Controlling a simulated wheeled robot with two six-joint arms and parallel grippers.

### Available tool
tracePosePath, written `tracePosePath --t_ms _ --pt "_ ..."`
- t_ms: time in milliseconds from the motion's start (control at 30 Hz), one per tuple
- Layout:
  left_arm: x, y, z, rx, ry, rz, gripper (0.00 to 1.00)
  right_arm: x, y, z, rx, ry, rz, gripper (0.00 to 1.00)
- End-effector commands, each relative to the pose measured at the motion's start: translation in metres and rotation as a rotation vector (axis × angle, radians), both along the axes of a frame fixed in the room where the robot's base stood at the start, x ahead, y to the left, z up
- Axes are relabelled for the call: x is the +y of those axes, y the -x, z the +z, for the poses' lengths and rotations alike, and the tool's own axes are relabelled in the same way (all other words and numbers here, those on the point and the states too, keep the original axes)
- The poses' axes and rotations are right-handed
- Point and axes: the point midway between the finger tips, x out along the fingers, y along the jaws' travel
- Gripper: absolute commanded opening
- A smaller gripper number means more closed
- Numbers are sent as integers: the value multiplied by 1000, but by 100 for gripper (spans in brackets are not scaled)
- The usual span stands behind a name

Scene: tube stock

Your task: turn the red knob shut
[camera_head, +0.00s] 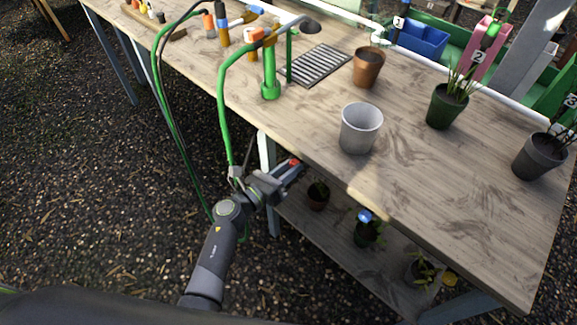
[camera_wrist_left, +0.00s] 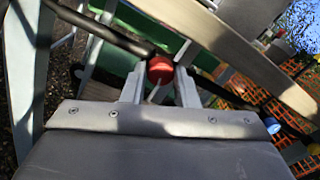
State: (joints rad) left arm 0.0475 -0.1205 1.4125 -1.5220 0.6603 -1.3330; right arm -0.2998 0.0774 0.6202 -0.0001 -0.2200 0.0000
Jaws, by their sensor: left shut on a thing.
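The red knob (camera_wrist_left: 160,70) shows in the left wrist view between the two fingers of my left gripper (camera_wrist_left: 160,82). A dark bar or pipe runs up to it from the upper left. In the head view my left gripper (camera_head: 293,168) is at the front edge of the workbench, and a small red part of the knob (camera_head: 294,162) shows at its tips. The gripper is shut on the knob. The fingers partly cover the knob, so its turned position cannot be told. My right gripper is not in view.
The wooden workbench (camera_head: 310,120) carries a grey pot (camera_head: 361,128), a copper pot (camera_head: 368,68), potted plants and a green stand (camera_head: 270,75). A lower shelf (camera_head: 330,225) holds small plants below the gripper. Green hoses (camera_head: 222,110) hang at the bench's left side, near my arm.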

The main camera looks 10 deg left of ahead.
Motion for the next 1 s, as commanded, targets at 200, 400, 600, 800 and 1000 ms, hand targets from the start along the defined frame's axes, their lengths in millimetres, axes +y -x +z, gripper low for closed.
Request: tracePosePath --t_ms 200,400,600,800,1000 --pt "0 0 1 124 167 0 4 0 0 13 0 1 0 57" --pt "0 0 1 236 320 0 4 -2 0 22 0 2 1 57" --pt "0 0 1 348 475 0 4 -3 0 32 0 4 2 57" --pt "0 0 1 459 629 0 4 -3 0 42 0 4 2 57" --pt "0 1 0 572 783 1 4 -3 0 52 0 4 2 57"
